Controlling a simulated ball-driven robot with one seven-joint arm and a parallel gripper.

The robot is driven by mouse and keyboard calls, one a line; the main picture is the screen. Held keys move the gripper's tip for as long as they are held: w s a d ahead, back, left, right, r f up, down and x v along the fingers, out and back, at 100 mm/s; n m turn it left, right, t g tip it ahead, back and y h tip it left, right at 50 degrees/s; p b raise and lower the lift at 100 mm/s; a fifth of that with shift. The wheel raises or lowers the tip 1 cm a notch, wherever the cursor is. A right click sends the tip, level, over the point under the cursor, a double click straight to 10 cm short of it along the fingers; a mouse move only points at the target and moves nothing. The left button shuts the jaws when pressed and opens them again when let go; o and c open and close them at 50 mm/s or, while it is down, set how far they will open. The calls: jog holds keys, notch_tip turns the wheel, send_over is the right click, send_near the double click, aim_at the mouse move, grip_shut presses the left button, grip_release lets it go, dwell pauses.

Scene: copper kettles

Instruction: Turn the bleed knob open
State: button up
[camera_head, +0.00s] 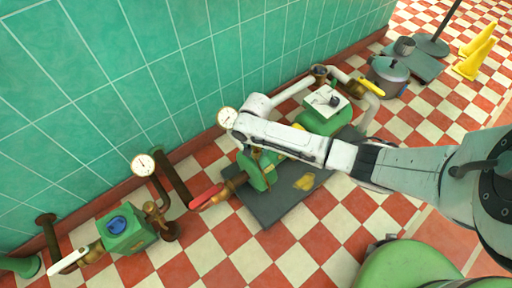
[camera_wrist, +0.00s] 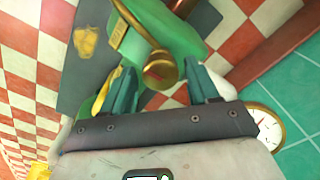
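In the wrist view a round brass fitting with a dark reddish end (camera_wrist: 160,73), which may be the bleed knob, sticks out of a green pump body (camera_wrist: 150,35). My gripper (camera_wrist: 163,84) has two teal fingers standing apart, one on each side of this fitting. I cannot tell whether they touch it. In the head view the green pump body (camera_head: 262,173) is partly covered by my white arm, and my fingers are hidden there. A red lever handle (camera_head: 206,196) sits on the pipe beside it.
The pump stands over a dark floor plate (camera_head: 276,207) with a yellow patch. A pressure gauge (camera_head: 227,117) is close to my arm's end. A green unit with a blue knob (camera_head: 116,224) is at left, a white-topped unit (camera_head: 327,101) behind.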

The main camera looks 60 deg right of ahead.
jog(key=c, duration=0.8)
jog(key=shift+c, duration=0.2)
jog(key=shift+r+n, duration=0.1)
jog(key=shift+n, duration=0.3)
jog(key=n+p, duration=0.1)
jog(key=n, duration=0.1)
jog(key=shift+d+n+p, duration=0.1)
jog(key=shift+n+p, duration=0.3)
jog(key=n+p, duration=0.1)
jog(key=n, duration=1.3)
jog(key=shift+d, duration=0.1)
jog(key=shift+n, duration=0.3)
